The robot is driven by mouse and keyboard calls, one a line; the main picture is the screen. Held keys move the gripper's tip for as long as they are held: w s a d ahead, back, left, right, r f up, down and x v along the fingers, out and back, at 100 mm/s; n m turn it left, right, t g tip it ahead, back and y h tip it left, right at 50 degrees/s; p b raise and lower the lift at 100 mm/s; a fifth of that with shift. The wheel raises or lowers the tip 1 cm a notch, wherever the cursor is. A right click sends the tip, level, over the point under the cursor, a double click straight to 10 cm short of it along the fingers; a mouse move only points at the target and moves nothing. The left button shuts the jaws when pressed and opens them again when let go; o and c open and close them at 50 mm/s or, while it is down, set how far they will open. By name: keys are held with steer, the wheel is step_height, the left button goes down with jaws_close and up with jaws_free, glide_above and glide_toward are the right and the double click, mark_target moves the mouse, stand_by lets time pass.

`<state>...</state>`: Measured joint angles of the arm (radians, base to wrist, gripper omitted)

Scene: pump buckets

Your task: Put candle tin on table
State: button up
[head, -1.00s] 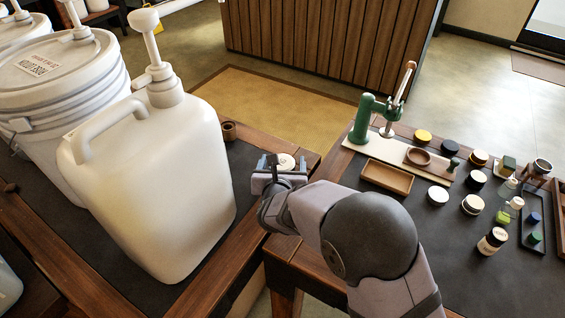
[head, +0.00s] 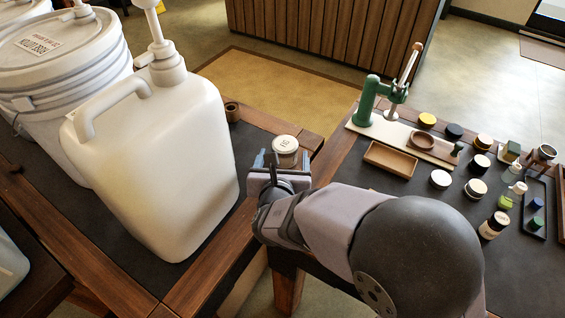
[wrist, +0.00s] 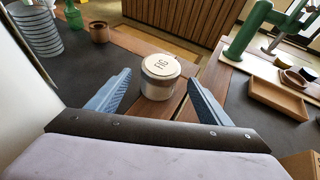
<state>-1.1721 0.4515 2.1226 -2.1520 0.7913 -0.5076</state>
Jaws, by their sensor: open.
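The candle tin (head: 285,150) is a short round tin with a pale labelled lid. My gripper (head: 284,160) is open and empty, just on the near side of the tin. In the wrist view its two blue fingers (wrist: 155,95) point forward, one to each side and nearer the camera than the tin. The tin appears untouched between their tips.
A large white pump jug (head: 165,160) stands left of my gripper, with a white bucket (head: 65,75) behind it. A small brown pot (head: 232,112) is beyond. The right table holds a green press (head: 372,100), a wooden tray (head: 390,159) and several small jars.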

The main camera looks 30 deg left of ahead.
steer(key=shift+v, duration=1.4)
steer(key=w+d+r+m+h+p, duration=0.2)
steer(key=w+d+m+h, duration=0.15)
steer(key=d, duration=0.35)
steer(key=w+d+r+m+h+p, duration=0.2)
steer(key=w+d+m, duration=0.2)
steer(key=d, duration=0.3)
steer(key=s+d+r+m+g+h+p, duration=0.1)
steer(key=d+m+g+h+p, duration=0.35)
steer(key=d+m, duration=0.85)
steer(key=s+d+r+m+g+h+p, duration=0.15)
steer(key=s+d+m+g+p, duration=0.4)
steer(key=d, duration=0.85)
steer(key=s+r+m+g+y+p, duration=0.1)
steer(key=s+r+m+y+p, duration=0.1)
steer(key=s+m, duration=0.3)
steer(key=s+r+m+g+y+p, duration=0.1)
steer(key=s+r+m+y+p, duration=0.1)
steer(key=s+m, duration=0.4)
steer(key=d+m+y+p, duration=0.1)
steer(key=m, duration=0.3)
steer(key=shift+r+p, duration=0.25)
steer(key=shift+p, duration=0.1)
